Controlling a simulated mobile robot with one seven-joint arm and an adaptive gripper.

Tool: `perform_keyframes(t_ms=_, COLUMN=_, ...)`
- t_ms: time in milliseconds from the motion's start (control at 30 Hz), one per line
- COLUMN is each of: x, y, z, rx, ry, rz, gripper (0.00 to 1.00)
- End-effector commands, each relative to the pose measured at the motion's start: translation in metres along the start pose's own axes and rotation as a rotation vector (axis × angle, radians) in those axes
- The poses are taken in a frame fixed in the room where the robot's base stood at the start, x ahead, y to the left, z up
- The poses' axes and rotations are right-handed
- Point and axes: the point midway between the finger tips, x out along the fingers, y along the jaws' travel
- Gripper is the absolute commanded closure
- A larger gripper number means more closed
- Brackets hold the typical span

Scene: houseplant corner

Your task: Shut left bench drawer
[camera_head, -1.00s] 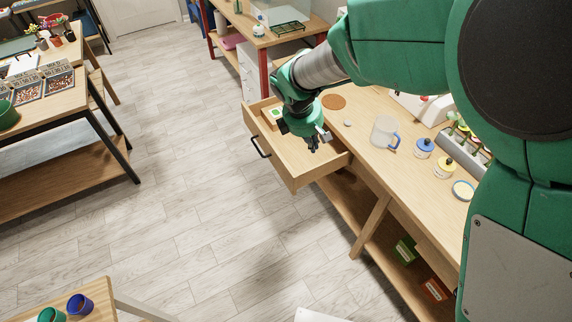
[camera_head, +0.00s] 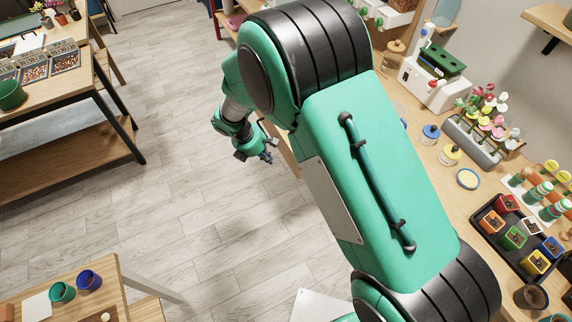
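The left bench drawer (camera_head: 289,156) shows only as a narrow strip of its light wood front, at the left side of the workbench (camera_head: 424,160). It stands pulled out. Most of the drawer, with its inside, is hidden behind my arm. A bit of its dark handle shows beside my wrist. My gripper (camera_head: 268,156) is outside the drawer, just in front of and to the left of its front face, over the floor. It seems to hold nothing. The fingers are small and dark, and whether they are apart is unclear.
My large green arm covers the middle of the view and much of the bench. Jars, a planter with flowers (camera_head: 474,140) and a black tray of small pots (camera_head: 520,240) stand on the bench. Clear floor (camera_head: 190,170) lies left of my gripper. Other tables stand at left.

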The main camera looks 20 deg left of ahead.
Motion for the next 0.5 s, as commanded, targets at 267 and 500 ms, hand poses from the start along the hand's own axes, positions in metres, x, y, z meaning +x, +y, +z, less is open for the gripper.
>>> perform_keyframes(t_ms=267, x=0.001, y=0.0, z=0.001, rx=0.002, ry=0.0, rz=0.0, gripper=1.0)
perform_keyframes(t_ms=500, x=0.013, y=-0.001, z=0.001, rx=0.003, ry=0.0, rz=-0.002, gripper=1.0)
